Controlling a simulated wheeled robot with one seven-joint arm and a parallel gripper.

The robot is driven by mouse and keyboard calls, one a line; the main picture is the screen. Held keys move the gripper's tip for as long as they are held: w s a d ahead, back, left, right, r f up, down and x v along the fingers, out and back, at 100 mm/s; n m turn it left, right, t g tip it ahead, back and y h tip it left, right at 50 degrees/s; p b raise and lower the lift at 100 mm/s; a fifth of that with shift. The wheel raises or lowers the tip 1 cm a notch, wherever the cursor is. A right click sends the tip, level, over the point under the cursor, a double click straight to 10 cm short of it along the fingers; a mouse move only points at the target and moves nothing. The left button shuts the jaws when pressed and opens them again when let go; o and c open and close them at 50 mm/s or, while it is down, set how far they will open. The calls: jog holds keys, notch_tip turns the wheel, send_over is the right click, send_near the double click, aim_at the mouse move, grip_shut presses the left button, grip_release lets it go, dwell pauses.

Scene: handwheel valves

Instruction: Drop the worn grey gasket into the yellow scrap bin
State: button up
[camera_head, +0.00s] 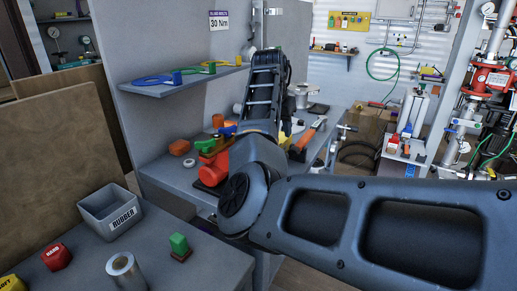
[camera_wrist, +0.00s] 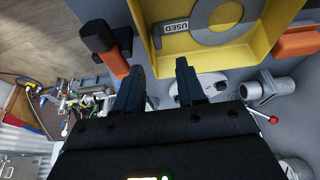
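In the wrist view, the grey ring-shaped gasket (camera_wrist: 240,37) with a white tag reading USED shows within the yellow bin (camera_wrist: 217,56). The gasket appears to lie on the bin's floor; the picture's top edge cuts both off. My gripper (camera_wrist: 157,70) has its two dark fingers apart, with nothing seen between them. The fingertips are near the bin's near left corner, apart from the gasket. In the head view my arm hides the gripper, and I cannot make out the bin or the gasket.
A grey RUBBER bin (camera_head: 110,212) stands on the near bench at left. A shelf (camera_head: 175,88) holds blue, green and yellow rings. A red valve body (camera_head: 212,170) stands on the bench beside my arm. An orange-and-black tool (camera_wrist: 108,48) is left of my fingers.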

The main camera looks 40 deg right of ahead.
jog(key=v, duration=0.7)
jog(key=shift+r, duration=0.35)
jog(key=shift+s+a, duration=0.1)
jog(key=shift+a, duration=0.05)
